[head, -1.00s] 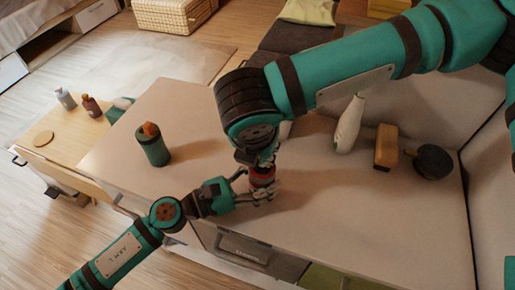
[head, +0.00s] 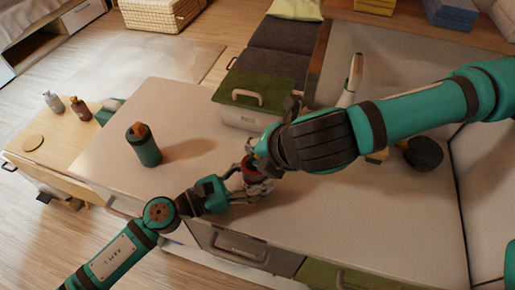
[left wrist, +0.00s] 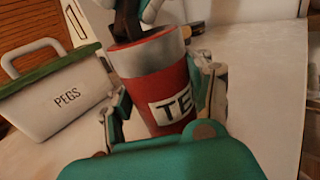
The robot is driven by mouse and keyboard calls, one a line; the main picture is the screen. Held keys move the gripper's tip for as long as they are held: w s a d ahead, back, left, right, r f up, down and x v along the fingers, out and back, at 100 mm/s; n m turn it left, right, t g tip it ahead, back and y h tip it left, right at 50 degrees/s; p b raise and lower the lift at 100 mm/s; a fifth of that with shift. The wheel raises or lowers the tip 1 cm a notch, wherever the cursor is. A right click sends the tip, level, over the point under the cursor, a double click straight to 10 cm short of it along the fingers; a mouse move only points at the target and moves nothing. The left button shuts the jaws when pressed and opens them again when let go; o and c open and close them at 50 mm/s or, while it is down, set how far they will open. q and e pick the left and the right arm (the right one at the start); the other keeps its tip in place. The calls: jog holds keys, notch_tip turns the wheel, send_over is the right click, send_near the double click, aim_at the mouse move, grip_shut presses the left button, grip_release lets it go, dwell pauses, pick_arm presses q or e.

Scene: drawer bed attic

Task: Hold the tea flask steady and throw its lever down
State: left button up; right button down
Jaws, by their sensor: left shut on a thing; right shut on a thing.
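The tea flask (left wrist: 150,85) is red with a grey rim and a white label reading "TE"; it stands on the white counter. In the head view the flask (head: 256,179) is partly hidden by both grippers. My left gripper (head: 252,187) is shut around its body, with a finger on each side in the left wrist view (left wrist: 163,105). My right gripper (head: 257,158) is shut at the flask's top, coming from the right. A dark piece (left wrist: 126,25) stands up at the flask's mouth there; the lever cannot be made out clearly behind the right gripper.
A green-lidded box labelled PEGS (left wrist: 55,95) stands close behind the flask. A green bottle (head: 144,147) stands on the counter to the left. A white bottle (head: 350,85) and a dark round object (head: 423,153) are right, near my right arm. The counter's front edge is close.

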jog(key=c, duration=1.3)
grip_release()
